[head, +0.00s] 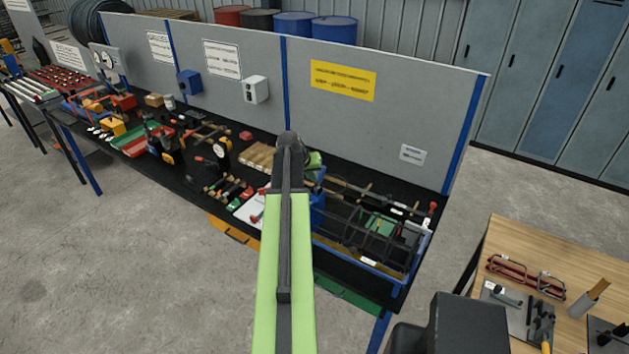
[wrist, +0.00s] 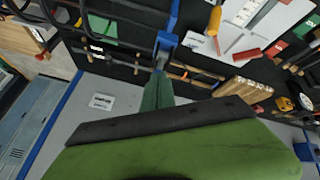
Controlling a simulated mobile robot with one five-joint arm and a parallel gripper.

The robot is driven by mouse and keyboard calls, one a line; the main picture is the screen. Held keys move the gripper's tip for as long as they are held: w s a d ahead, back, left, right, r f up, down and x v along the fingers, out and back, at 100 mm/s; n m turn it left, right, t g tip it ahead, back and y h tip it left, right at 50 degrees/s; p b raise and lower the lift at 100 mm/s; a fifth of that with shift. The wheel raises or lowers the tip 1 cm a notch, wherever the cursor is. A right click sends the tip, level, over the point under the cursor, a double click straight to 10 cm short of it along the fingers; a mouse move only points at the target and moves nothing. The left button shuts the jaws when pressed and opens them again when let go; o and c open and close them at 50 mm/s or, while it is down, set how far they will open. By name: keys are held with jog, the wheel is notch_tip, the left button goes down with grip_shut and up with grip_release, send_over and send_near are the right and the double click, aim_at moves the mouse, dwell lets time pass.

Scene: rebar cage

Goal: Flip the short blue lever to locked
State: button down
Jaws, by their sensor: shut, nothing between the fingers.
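My gripper (wrist: 160,75) points down past the green wrist housing in the wrist view, its fingers together and empty. Its tips are close to a blue upright part (wrist: 167,42), and I cannot tell whether they touch. In the head view my arm hides most of the gripper. A blue part (head: 318,207) stands just right of my arm, at the left end of the rebar cage (head: 365,225). I cannot make out which blue piece is the short lever, or its position.
The black bench (head: 180,185) carries many tools and parts to the left. A grey partition (head: 390,130) stands behind the cage. A wooden table (head: 500,260) with clamps is at the right. In the wrist view, a white sheet (wrist: 240,32) and wooden pieces (wrist: 240,90) lie beside the blue part.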

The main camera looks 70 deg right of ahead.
jog(key=r+p, duration=0.1)
jog(key=r, duration=0.1)
jog(key=a+r+p, duration=0.1)
jog(key=r+p, duration=0.1)
jog(key=shift+w+a+r, duration=0.1)
jog(key=shift+w, duration=0.05)
dwell(0.4)
